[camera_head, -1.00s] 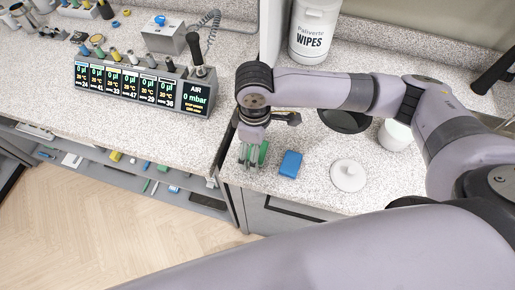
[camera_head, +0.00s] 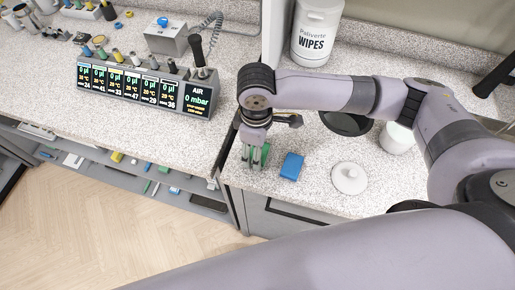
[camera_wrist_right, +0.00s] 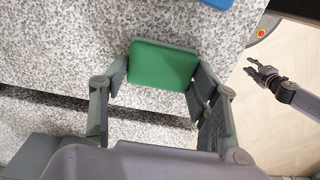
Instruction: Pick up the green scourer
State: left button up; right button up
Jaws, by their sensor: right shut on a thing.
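The green scourer (camera_wrist_right: 163,66) is a flat green block with rounded corners in the right wrist view. It sits between the two fingers of my right gripper (camera_wrist_right: 160,82), which touch its two sides. In the head view the scourer (camera_head: 265,155) shows as a narrow green strip at my right gripper (camera_head: 256,158), near the counter's front left corner. I cannot tell whether it is clear of the counter.
A blue sponge (camera_head: 292,166) lies just right of my right gripper. A white round lid (camera_head: 349,178), a black bowl (camera_head: 345,124) and a white cup (camera_head: 396,138) stand further right. A wipes tub (camera_head: 317,35) is at the back. A gap separates the left counter.

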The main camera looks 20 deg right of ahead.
notch_tip(320, 180, up, 20)
jog(key=shift+b, duration=0.3)
